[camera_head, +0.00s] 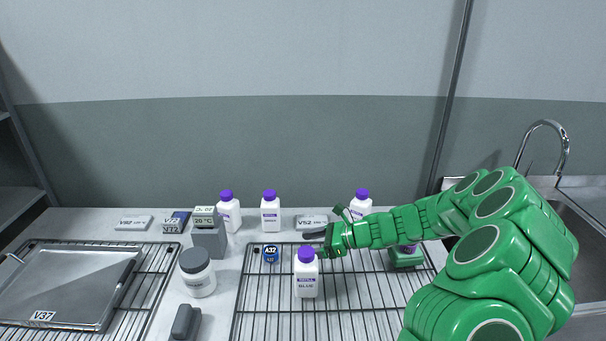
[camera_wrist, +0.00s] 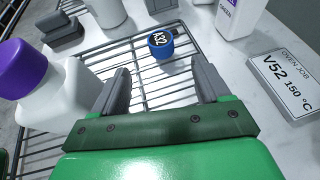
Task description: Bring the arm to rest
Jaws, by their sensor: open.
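My green arm reaches in from the right in the head view. My gripper (camera_head: 322,241) is above the far part of the right wire rack (camera_head: 350,310), just behind a white bottle with a purple cap (camera_head: 306,275). In the wrist view my gripper (camera_wrist: 160,85) has its two grey fingers wide apart with nothing between them. A blue round piece marked A32 (camera_wrist: 160,45) lies on the rack beyond the fingertips; it also shows in the head view (camera_head: 270,254). The white bottle (camera_wrist: 60,95) stands close to the left finger.
A V52 card (camera_wrist: 286,85) lies to the right in the wrist view. Several purple-capped bottles (camera_head: 270,212) line the back. A dark-lidded jar (camera_head: 198,275) and grey block (camera_head: 208,238) stand between the racks. A V37 tray (camera_head: 70,285) is left; a sink (camera_head: 575,225) is right.

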